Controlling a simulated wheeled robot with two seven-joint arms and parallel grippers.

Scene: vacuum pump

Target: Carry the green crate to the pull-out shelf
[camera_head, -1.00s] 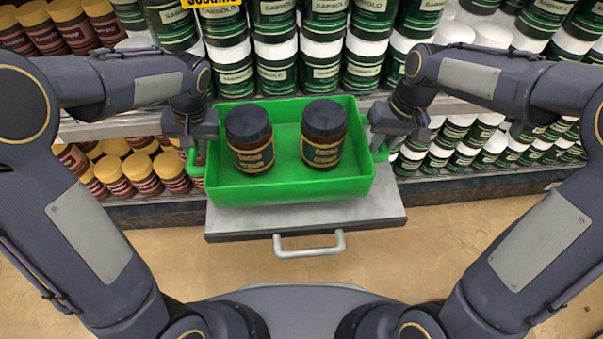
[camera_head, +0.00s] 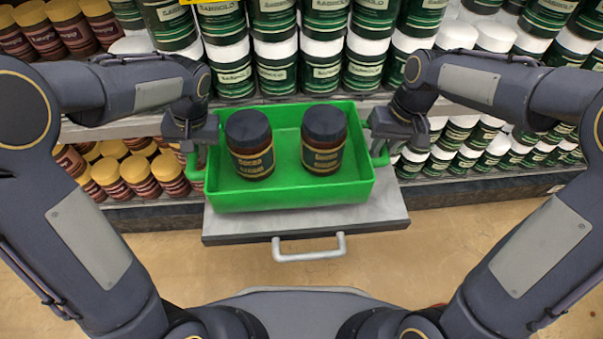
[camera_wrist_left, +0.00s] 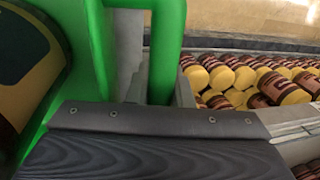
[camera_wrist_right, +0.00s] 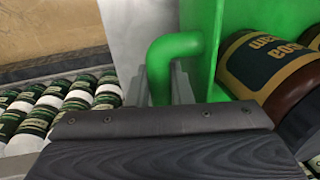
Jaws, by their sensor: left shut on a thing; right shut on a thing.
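The green crate (camera_head: 290,194) holds two dark-lidded brown jars, the left jar (camera_head: 250,145) and the right jar (camera_head: 323,140), both upright. The crate is over the grey pull-out shelf (camera_head: 380,212), which sticks out below it with a handle (camera_head: 308,252) in front. I cannot tell whether the crate touches the shelf. My left gripper (camera_head: 197,155) is shut on the crate's left handle, a green bar in the left wrist view (camera_wrist_left: 165,50). My right gripper (camera_head: 382,150) is shut on the right handle, which shows in the right wrist view (camera_wrist_right: 165,65).
Racks of green jars with white lids (camera_head: 320,65) stand close behind the crate. Brown jars with yellow lids (camera_head: 140,175) fill the lower left rack. The tan floor (camera_head: 450,240) in front is clear.

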